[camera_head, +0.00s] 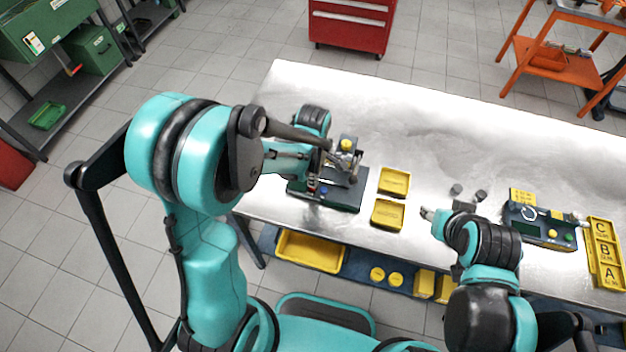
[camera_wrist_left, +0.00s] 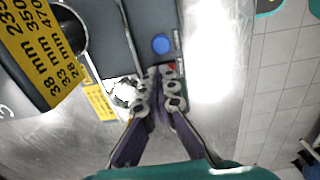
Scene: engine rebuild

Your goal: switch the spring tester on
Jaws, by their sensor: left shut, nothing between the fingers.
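The spring tester (camera_head: 345,197) is a dark green bench device near the left end of the steel table, with a yellow-topped part. In the left wrist view its dark base (camera_wrist_left: 155,20) carries a round blue button (camera_wrist_left: 161,44) and a yellow plate of mm figures (camera_wrist_left: 40,45). A small red part (camera_wrist_left: 170,68), perhaps the switch, shows at my fingertips, mostly hidden by them. My left gripper (camera_wrist_left: 158,72) is shut and empty at the base's edge; I cannot tell whether it touches the red part. My right gripper (camera_head: 428,213) is over the table, its jaws unclear.
Two yellow trays (camera_head: 402,182) (camera_head: 373,215) lie right of the tester. Another dark device (camera_head: 545,232) with a yellow and a green button stands farther right, beside yellow bins lettered A, B, C (camera_head: 603,255). The table's far middle is clear.

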